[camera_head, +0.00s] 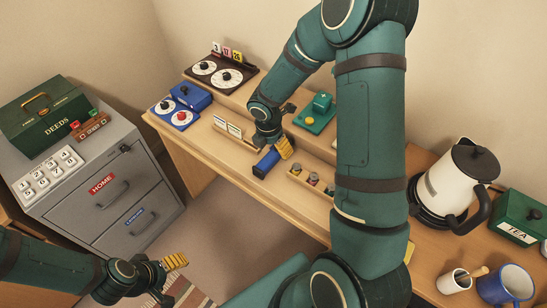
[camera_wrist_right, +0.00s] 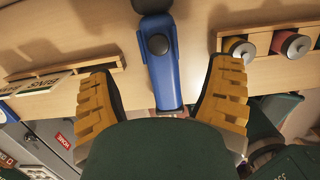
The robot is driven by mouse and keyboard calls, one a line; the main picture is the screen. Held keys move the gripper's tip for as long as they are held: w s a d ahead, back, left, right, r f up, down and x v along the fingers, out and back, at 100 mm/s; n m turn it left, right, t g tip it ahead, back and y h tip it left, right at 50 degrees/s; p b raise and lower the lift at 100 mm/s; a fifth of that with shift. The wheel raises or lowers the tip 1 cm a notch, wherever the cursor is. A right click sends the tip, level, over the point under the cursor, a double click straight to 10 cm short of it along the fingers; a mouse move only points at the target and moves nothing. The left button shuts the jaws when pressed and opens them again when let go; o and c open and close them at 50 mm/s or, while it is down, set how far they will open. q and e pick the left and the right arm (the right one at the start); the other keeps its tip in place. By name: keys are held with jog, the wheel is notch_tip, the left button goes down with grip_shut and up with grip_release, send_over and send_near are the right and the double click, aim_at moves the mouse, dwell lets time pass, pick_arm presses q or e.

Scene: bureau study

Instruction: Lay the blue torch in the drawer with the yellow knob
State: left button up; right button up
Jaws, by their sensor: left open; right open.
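The blue torch (camera_head: 267,161) lies near the front edge of the wooden desk, its dark end towards the front. In the right wrist view the torch (camera_wrist_right: 165,82) is between the two yellow fingers of my right gripper (camera_wrist_right: 163,92), with gaps on both sides. In the head view my right gripper (camera_head: 284,149) is just beside the torch, open and empty. My left gripper (camera_head: 171,277) is open and empty at the lower left, over the floor. I cannot make out a drawer with a yellow knob; my right arm hides part of the desk.
A wooden rack (camera_head: 295,179) with several small cylinders stands right of the torch. A card holder (camera_head: 236,139) is to its left. A grey cabinet (camera_head: 75,213) with red and blue labelled drawers stands at left. A kettle (camera_head: 456,180) and mugs are at right.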

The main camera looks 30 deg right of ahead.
aim_at(273, 153)
jog(key=f+b, duration=0.1)
jog(key=f, duration=0.3)
jog(key=shift+d+f, duration=0.1)
jog(key=shift+d, duration=0.1)
grip_shut()
